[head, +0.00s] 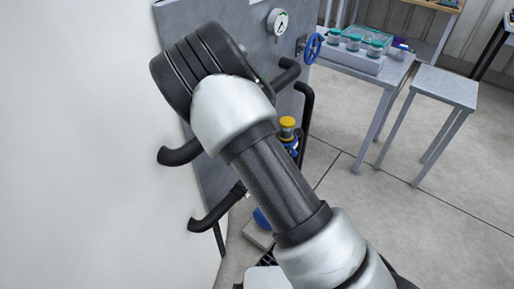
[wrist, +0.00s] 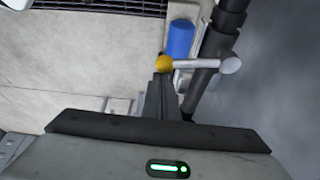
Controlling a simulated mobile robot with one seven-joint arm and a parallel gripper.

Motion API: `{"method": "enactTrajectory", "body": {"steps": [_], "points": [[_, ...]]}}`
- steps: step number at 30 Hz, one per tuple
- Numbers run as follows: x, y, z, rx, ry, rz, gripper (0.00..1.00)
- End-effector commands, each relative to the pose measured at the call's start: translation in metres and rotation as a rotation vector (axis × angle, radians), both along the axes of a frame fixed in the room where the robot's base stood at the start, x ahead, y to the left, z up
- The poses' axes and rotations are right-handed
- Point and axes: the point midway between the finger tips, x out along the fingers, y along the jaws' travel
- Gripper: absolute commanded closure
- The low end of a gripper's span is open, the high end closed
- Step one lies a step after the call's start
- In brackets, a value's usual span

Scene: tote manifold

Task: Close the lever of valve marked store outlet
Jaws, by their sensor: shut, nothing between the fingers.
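In the wrist view a grey lever (wrist: 200,64) with a yellow ball end (wrist: 164,63) lies across a black pipe (wrist: 209,62), its round grey hub at the right. No store outlet marking is readable, so I cannot tell which valve this is. My gripper (wrist: 161,80) is shut and empty, its fingertips just below the yellow ball in the picture. I cannot tell whether they touch it. In the head view my arm hides the gripper and much of the grey panel (head: 240,25).
A blue cylinder (wrist: 181,38) is close behind the yellow ball. In the head view, black pipes (head: 305,120), a gauge (head: 278,21) and a blue handwheel (head: 313,47) are on the panel. A table with jars (head: 375,75) and a stool (head: 446,87) stand right; floor between is clear.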

Motion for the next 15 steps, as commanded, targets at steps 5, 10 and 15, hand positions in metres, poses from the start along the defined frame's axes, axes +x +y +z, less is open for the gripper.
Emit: {"method": "enactTrajectory", "body": {"steps": [5, 10, 15], "points": [[-0.010, 0.004, 0.001, 0.000, 0.001, -0.053, 1.00], [-0.015, 0.006, 0.000, 0.000, 0.001, -0.051, 1.00], [-0.016, 0.008, 0.000, 0.001, 0.001, -0.050, 1.00]]}}
